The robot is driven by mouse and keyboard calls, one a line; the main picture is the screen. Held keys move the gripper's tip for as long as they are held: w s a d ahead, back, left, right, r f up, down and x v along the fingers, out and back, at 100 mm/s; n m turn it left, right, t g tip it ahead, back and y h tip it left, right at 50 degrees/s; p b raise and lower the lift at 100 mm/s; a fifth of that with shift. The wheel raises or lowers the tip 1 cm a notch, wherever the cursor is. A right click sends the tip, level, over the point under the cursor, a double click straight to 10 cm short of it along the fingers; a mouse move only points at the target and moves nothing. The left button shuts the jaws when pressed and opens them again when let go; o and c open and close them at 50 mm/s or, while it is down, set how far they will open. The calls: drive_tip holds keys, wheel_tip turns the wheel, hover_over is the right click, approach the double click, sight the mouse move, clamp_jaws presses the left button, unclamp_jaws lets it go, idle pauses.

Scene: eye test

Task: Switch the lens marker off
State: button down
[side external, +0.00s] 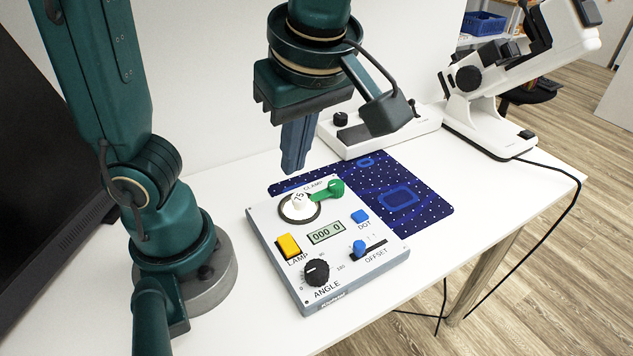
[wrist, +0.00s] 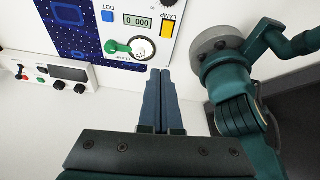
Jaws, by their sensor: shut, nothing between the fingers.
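The lens marker (side external: 345,286) is a light grey box with a labelled top panel on the white table. Its yellow LAMP switch (side external: 288,246) is at the panel's left; I cannot tell which way it is set. A white round piece marked "75" (side external: 299,200) sits in a dark ring beside the green CLAMP lever (side external: 334,187). My gripper (side external: 291,171) is shut and empty, above and behind the clamp end, apart from the panel. The wrist view shows the fingertips (wrist: 160,71) near the panel edge and the yellow switch (wrist: 168,26) beyond.
The panel also carries a black ANGLE knob (side external: 316,272), a blue OFFSET slider (side external: 359,246) and a blue DOT button (side external: 360,216). A dark blue dotted mat (side external: 428,208) lies partly under the box. A white instrument (side external: 465,125) stands behind. Bare table lies at front right.

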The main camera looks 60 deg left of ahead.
sight(287, 233)
drive_tip(key=shift+s+d+f+m, duration=0.1)
drive_tip(key=shift+d+f+m, duration=0.25)
drive_tip(key=shift+d+m, duration=0.25)
drive_tip(key=x, duration=1.4)
drive_tip(key=shift+d, duration=0.25)
drive_tip(key=shift+a+f, duration=0.15)
drive_tip(key=shift+f, duration=0.15)
drive_tip(key=shift+d+r, duration=0.1)
drive_tip(key=shift+d, duration=0.75)
